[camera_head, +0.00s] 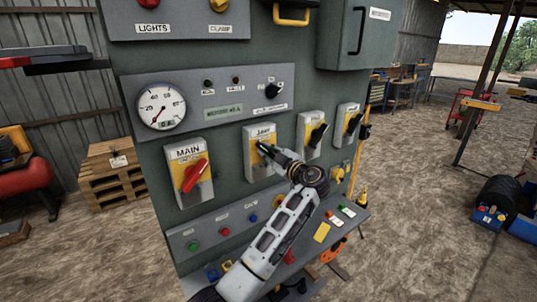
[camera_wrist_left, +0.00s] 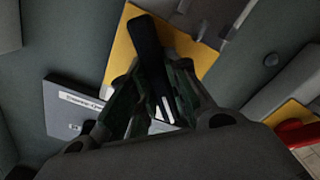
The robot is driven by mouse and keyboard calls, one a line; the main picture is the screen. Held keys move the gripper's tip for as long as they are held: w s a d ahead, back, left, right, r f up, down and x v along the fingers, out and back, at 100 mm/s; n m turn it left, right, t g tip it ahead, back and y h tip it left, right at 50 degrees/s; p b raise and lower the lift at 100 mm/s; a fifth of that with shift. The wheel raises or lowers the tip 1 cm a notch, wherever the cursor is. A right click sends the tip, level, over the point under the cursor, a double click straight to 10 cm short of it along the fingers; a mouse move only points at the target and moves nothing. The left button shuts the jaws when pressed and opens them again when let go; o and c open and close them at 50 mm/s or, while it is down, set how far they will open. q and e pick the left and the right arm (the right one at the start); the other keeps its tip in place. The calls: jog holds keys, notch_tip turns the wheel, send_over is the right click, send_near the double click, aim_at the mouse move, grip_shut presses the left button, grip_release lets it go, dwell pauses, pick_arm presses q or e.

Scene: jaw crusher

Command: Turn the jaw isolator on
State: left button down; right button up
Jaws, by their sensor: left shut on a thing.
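The jaw isolator (camera_head: 250,158) is a grey and yellow switch box on the green panel, second in the row, just right of the MAIN isolator (camera_head: 191,181) with its red handle. My left gripper (camera_head: 267,150) is at its front and covers most of its handle. In the left wrist view the fingers (camera_wrist_left: 155,95) are shut on the black handle (camera_wrist_left: 146,40), which stands out in front of the yellow plate (camera_wrist_left: 118,62). The handle's exact angle is partly hidden by the fingers. My right gripper is in neither view.
Two more isolators with black handles (camera_head: 317,134) (camera_head: 353,123) sit to the right. A pressure gauge (camera_head: 161,107) and small control panel are above. Open floor lies to the right.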

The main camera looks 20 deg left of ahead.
pick_arm(q)
jog(key=shift+f+m+b, duration=0.1)
jog(key=shift+m+b, duration=0.4)
jog(key=shift+b, duration=0.1)
jog(key=shift+m+b, duration=1)
jog(key=shift+m, duration=0.2)
jog(key=shift+m+b, duration=0.5)
jog(key=shift+m, duration=0.4)
jog(key=m, duration=0.2)
jog(key=shift+w+d+m+b, duration=0.1)
jog(key=shift+m+b, duration=0.3)
jog(key=shift+m, duration=0.7)
jog(key=shift+w+m, duration=0.1)
jog(key=shift+m, duration=1)
jog(key=shift+r+m, duration=0.2)
jog(key=shift+m, duration=0.9)
jog(key=shift+d+m+p, duration=0.1)
jog(key=shift+m+p, duration=0.4)
jog(key=shift+m, duration=0.3)
jog(key=shift+m+p, duration=0.3)
jog(key=shift+m, duration=0.8)
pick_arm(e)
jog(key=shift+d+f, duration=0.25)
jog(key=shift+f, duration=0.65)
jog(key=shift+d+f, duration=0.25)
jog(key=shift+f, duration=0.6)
pick_arm(q)
jog(key=shift+w, duration=0.1)
